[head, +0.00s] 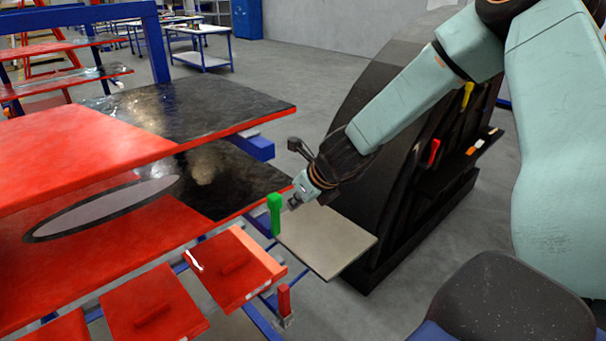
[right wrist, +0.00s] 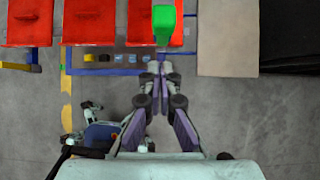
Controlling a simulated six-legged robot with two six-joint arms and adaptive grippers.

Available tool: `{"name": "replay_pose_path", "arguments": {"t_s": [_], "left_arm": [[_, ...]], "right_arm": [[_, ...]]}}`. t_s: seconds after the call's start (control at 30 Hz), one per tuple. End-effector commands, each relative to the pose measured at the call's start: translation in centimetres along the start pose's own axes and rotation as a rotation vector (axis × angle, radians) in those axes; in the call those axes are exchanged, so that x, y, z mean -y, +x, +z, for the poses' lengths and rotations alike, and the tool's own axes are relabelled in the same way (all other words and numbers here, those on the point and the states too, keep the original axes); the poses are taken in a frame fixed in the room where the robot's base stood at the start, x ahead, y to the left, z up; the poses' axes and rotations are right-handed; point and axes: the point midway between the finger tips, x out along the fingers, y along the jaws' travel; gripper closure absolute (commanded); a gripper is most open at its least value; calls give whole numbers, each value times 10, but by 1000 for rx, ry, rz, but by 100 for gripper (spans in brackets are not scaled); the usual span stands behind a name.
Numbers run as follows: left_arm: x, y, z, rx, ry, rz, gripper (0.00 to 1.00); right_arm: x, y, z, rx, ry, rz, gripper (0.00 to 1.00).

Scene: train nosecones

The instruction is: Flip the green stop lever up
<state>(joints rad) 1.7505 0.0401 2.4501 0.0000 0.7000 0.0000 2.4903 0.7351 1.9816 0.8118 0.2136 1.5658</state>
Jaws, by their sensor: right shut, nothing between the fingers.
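The green stop lever (head: 275,214) stands upright at the right end of the red panels in the head view, beside a beige plate. It also shows at the top of the right wrist view (right wrist: 164,22). My right gripper (head: 294,202) is just to the right of the lever in the head view, its fingers shut and empty. In the right wrist view the closed fingertips (right wrist: 160,72) sit just below the lever's lower end. I cannot tell whether they touch it. My left gripper is not in view.
The beige plate (head: 328,240) lies right of the lever, before a large black nosecone (head: 400,130). Red and black panels (head: 90,140) fill the left.

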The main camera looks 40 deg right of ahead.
Motion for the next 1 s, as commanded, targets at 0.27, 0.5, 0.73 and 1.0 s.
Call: {"name": "replay_pose_path", "arguments": {"t_s": [0.27,0.5,0.73,1.0], "left_arm": [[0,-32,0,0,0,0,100],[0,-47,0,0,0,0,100],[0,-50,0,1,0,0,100],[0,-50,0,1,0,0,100]], "right_arm": [[0,-36,14,0,3,2,100],[-1,-56,20,-1,3,1,100],[-2,-62,20,-2,1,2,100],[-1,-62,19,-3,0,1,100]]}}
